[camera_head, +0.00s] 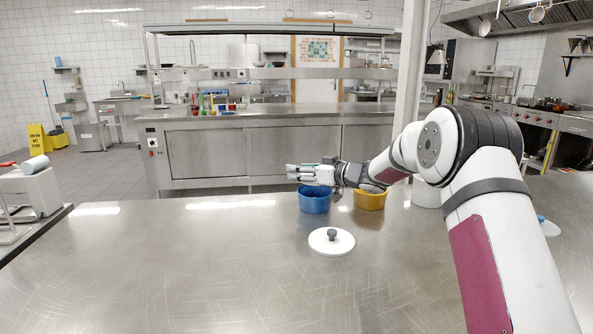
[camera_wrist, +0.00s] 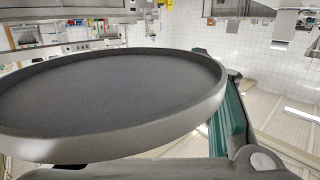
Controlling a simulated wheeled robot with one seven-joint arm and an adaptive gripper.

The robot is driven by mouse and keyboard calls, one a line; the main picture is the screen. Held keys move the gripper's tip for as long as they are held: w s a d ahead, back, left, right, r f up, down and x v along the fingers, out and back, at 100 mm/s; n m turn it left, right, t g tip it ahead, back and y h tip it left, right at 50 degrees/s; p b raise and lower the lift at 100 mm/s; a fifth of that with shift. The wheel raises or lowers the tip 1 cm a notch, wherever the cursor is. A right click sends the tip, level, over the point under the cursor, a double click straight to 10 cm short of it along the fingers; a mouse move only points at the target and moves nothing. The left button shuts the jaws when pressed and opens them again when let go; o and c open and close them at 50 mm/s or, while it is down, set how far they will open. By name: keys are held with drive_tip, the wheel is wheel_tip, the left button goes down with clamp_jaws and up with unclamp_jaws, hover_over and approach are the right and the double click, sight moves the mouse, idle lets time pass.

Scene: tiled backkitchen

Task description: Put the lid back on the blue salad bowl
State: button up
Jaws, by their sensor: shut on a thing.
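The blue salad bowl (camera_head: 314,203) stands on the steel table in the head view. My gripper (camera_head: 302,172) is just above it, pointing left. In the wrist view a round, dark grey thing with a raised lighter rim (camera_wrist: 110,95) fills the left side, against a green finger pad (camera_wrist: 228,118). My gripper is shut on this thing; I cannot tell what it is. A white lid with a grey knob (camera_head: 318,241) lies on the table in front of the bowl. Another pale lid with a blue knob (camera_head: 549,228) lies at the right, partly hidden by my arm.
A yellow bowl (camera_head: 370,201) stands just right of the blue one. A white container (camera_head: 426,196) is partly hidden behind my arm. The left and front of the table (camera_head: 180,265) are clear. A steel counter (camera_head: 240,155) stands beyond.

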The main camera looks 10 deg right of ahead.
drive_tip(key=shift+f+b, duration=0.3)
drive_tip(key=shift+f, duration=0.25)
drive_tip(key=shift+a+f+b, duration=0.15)
drive_tip(key=shift+f+b, duration=0.15)
drive_tip(key=shift+f, duration=0.5)
drive_tip(key=shift+f+b, duration=0.35)
drive_tip(key=shift+f, duration=0.15)
drive_tip(key=shift+r+p, duration=0.1)
drive_tip(key=shift+p, duration=0.35)
drive_tip(key=shift+c, duration=0.2)
drive_tip(key=shift+f, duration=0.2)
idle(1.5)
drive_tip(key=o, duration=1.1)
drive_tip(key=shift+c, duration=0.2)
drive_tip(key=shift+o, duration=0.4)
